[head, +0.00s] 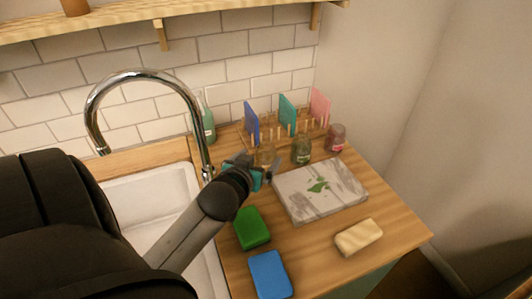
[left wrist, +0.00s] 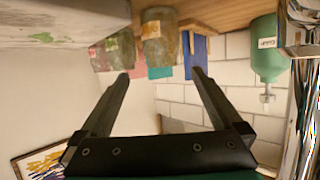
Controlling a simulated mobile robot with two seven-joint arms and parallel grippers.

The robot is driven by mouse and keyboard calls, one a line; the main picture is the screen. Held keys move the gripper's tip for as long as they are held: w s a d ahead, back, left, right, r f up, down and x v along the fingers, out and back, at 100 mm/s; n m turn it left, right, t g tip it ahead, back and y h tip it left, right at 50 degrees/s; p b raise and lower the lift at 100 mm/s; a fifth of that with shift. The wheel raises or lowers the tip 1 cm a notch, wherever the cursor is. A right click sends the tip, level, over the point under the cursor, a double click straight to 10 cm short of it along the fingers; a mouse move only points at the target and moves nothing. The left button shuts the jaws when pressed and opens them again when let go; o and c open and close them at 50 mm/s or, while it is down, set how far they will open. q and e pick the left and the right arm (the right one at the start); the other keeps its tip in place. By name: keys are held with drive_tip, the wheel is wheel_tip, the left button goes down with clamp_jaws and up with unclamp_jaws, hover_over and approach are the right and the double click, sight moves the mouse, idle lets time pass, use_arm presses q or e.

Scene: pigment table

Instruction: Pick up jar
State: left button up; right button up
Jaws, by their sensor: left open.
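Three jars stand on the wooden counter in front of a peg rack: an amber glass jar (head: 266,156), a greenish jar (head: 301,151) and a pinkish jar (head: 335,138). My left gripper (head: 268,172) is in front of the amber jar and partly overlaps it in the head view. In the left wrist view, which is upside down, the left gripper (left wrist: 161,75) is open and empty. The amber jar (left wrist: 160,38) shows beyond its fingertips, with the greenish jar (left wrist: 121,48) beside it. My right gripper is not in view.
A marble board (head: 320,190) lies right of the gripper. A green sponge (head: 251,229), a blue block (head: 270,275) and a cream block (head: 358,238) lie nearer. The faucet (head: 145,75) and sink (head: 145,215) are left. A green bottle (head: 208,127) stands behind. Blue, teal and pink boards stand in the rack.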

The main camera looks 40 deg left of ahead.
sight(269, 146)
use_arm(q)
drive_tip(key=shift+a+b+x, duration=0.1)
drive_tip(key=shift+b+x, duration=0.2)
drive_tip(key=shift+x, duration=1.5)
drive_tip(key=shift+a+b+x, duration=0.15)
drive_tip(key=shift+b+x, duration=0.15)
drive_tip(key=shift+x, duration=1.5)
drive_tip(key=shift+s+d, duration=0.1)
drive_tip(key=shift+s, duration=0.05)
drive_tip(key=c, duration=1.4)
